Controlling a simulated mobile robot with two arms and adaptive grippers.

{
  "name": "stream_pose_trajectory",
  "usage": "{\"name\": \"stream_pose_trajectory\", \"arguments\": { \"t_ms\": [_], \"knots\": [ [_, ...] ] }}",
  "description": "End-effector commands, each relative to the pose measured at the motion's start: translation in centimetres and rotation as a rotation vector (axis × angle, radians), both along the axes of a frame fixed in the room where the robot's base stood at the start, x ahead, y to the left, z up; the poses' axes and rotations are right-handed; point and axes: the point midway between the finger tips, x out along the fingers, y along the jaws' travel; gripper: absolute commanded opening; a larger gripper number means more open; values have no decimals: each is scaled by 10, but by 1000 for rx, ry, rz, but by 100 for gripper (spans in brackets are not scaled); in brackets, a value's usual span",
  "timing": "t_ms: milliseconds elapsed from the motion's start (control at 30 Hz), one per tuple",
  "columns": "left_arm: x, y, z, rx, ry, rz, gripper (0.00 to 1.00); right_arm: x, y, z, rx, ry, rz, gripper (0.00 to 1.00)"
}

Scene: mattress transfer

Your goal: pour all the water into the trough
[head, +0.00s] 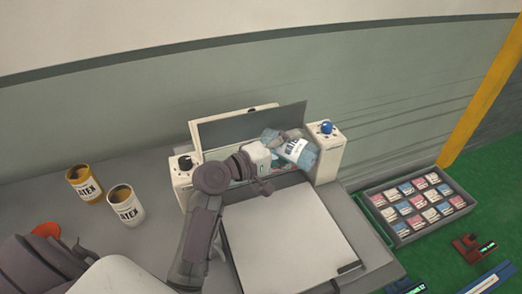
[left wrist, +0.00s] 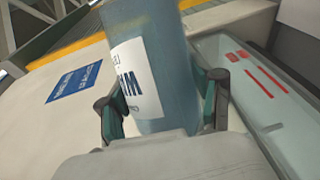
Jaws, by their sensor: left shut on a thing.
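A translucent blue bottle (head: 300,152) with a white label is tilted over the right part of the trough (head: 236,178), between two white end boxes. My left gripper (head: 274,150) is shut around the bottle. In the left wrist view the bottle (left wrist: 155,45) sits between the two dark fingers (left wrist: 163,108). Its mouth and the water in it cannot be made out. My gripper and forearm hide part of the trough. A yellow labelled can (head: 84,186) and a white labelled can (head: 125,208) stand upright at the left. My right gripper is not in view.
A dark upright panel (head: 235,128) stands behind the trough. A white board (head: 285,235) lies in front of it. A grey tray (head: 404,235) of several small boxes is at the right, by a yellow post (head: 483,90). The grey surface around the cans is mostly free.

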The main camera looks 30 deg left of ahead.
Motion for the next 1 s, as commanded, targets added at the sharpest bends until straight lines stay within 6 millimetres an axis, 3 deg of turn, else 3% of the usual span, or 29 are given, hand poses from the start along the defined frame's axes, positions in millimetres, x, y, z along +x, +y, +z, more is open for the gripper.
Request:
{"name": "stream_pose_trajectory", "arguments": {
  "t_ms": [1000],
  "knots": [
    [0, 1, -2, -61, 7, 0, 14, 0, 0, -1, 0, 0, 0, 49]
  ]
}}
